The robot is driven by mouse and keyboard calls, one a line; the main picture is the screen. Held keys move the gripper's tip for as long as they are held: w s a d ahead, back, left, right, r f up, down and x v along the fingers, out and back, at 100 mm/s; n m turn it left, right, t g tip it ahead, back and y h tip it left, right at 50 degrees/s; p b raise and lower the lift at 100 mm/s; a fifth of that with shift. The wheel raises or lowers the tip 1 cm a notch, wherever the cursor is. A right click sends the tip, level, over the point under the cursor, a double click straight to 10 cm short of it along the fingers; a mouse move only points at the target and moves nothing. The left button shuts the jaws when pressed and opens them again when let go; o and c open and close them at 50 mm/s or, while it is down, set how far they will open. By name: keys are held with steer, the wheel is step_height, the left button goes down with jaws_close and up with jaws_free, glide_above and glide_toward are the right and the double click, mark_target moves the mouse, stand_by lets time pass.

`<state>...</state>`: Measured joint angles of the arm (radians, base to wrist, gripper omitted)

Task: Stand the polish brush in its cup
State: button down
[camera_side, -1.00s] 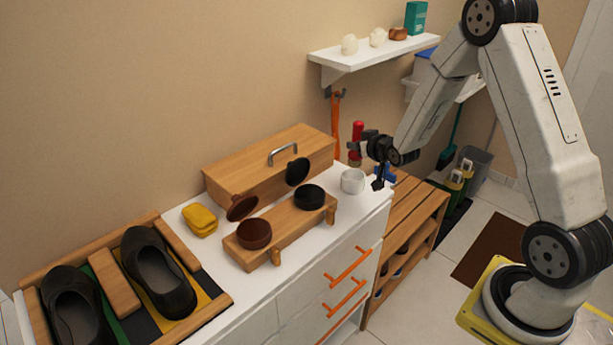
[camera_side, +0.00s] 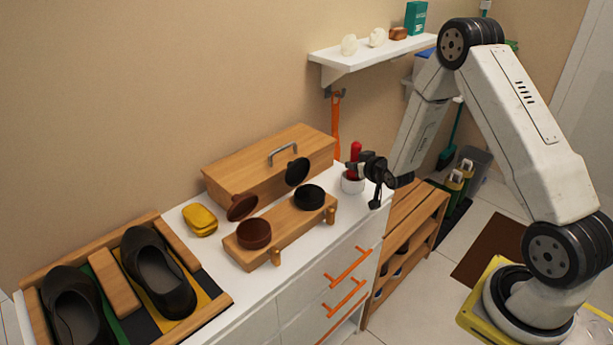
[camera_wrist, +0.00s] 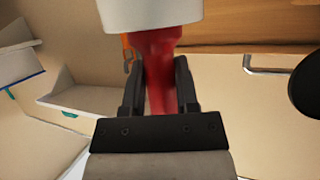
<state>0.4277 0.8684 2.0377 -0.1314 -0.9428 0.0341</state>
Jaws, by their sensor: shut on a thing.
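The polish brush has a red handle (camera_side: 355,150) and stands upright above the white cup (camera_side: 352,185) on the white cabinet top. My gripper (camera_side: 354,167) is shut on the brush, just above the cup's rim. In the wrist view, the red brush (camera_wrist: 161,75) runs between the two fingers (camera_wrist: 160,68). The white cup (camera_wrist: 150,12) fills the top middle there and covers the brush's far end. That end appears to be within the cup, but I cannot tell whether it touches the bottom.
A wooden box (camera_side: 232,167) with a metal handle stands behind. A wall shelf (camera_side: 360,60) hangs above. An orange item (camera_side: 336,125) hangs behind the cup.

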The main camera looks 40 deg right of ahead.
steer(key=shift+f, duration=0.5)
steer(key=shift+f, duration=0.15)
steer(key=shift+c, duration=1.8)
jaws_free()
steer(key=shift+s+r, duration=0.15)
steer(key=shift+r, duration=0.1)
steer(key=v, duration=1.1)
steer(key=shift+s, duration=0.35)
steer(key=shift+a+r, duration=0.1)
